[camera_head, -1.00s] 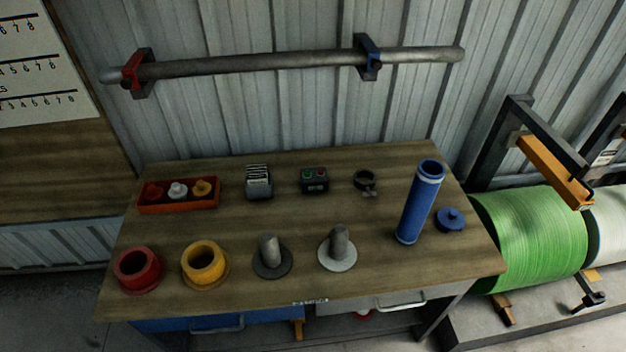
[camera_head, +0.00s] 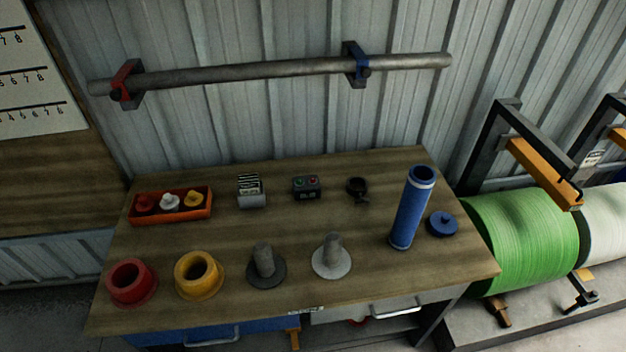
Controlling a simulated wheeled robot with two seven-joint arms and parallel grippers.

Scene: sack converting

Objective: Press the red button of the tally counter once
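The tally counter (camera_head: 307,188) is a small dark box at the back middle of the wooden table. A green button (camera_head: 299,182) shows on the left of its top and a red button (camera_head: 313,181) on the right. A small display is on its front, too small to read. Neither of my grippers shows in the head view.
On the wooden table (camera_head: 215,235), a card holder (camera_head: 250,190) stands left of the counter and a dark ring clamp (camera_head: 357,189) right of it. A red tray (camera_head: 171,218), red and yellow cups, two pegged discs and a tall blue tube (camera_head: 411,207) stand around. The table's middle is clear.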

